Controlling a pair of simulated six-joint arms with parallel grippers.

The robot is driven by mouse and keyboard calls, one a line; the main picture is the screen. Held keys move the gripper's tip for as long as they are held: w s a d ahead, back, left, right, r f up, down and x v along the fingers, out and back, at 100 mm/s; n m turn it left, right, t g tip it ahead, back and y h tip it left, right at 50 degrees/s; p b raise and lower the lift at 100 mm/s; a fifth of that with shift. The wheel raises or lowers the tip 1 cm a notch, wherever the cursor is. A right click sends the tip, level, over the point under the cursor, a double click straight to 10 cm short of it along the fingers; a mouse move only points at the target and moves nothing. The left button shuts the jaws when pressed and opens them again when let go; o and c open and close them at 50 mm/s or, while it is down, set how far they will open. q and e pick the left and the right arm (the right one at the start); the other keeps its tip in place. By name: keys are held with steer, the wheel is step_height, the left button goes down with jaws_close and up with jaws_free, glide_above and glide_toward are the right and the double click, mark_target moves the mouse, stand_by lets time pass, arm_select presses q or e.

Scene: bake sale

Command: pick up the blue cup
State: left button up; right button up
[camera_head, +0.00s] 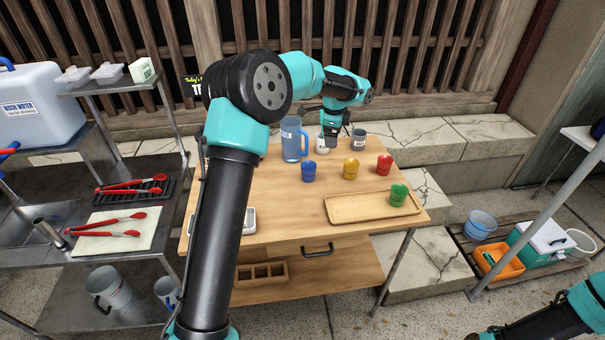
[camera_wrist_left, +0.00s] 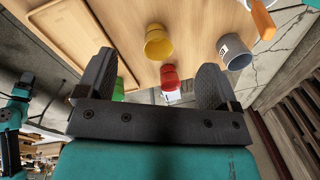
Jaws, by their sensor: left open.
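The blue cup (camera_head: 309,171) stands on the wooden table, left of the yellow cup (camera_head: 351,168) and the red cup (camera_head: 384,164). The green cup (camera_head: 399,194) stands on the wooden tray. My left gripper (camera_head: 330,143) is above the back of the table, behind the blue cup and near the mugs. In the left wrist view its jaws (camera_wrist_left: 156,66) are apart and empty. That view shows the yellow cup (camera_wrist_left: 158,42), the red cup (camera_wrist_left: 169,77) and part of the green cup (camera_wrist_left: 118,90); I cannot see the blue cup there. My right gripper is out of view.
A blue pitcher (camera_head: 293,144), a white mug (camera_head: 321,145) and a grey mug (camera_head: 358,141) stand at the back. The tray (camera_head: 345,208) lies at the front right. Bare tabletop (camera_head: 283,195) shows left of the tray.

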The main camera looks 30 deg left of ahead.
arm_select(q)
step_height(320, 180, up, 2)
steer(key=g, duration=0.1)
glide_above(308, 172)
steer(key=w+a, duration=0.1)
steer(key=w, duration=0.1)
steer(key=shift+r, duration=0.1)
step_height(308, 172, down, 12)
steer(key=shift+w+f, duration=0.1)
steer(key=shift+f, duration=0.05)
steer(key=shift+w+f, duration=0.1)
steer(key=shift+f, duration=2.5)
steer(key=shift+c, duration=0.4)
steer(key=c, duration=0.9)
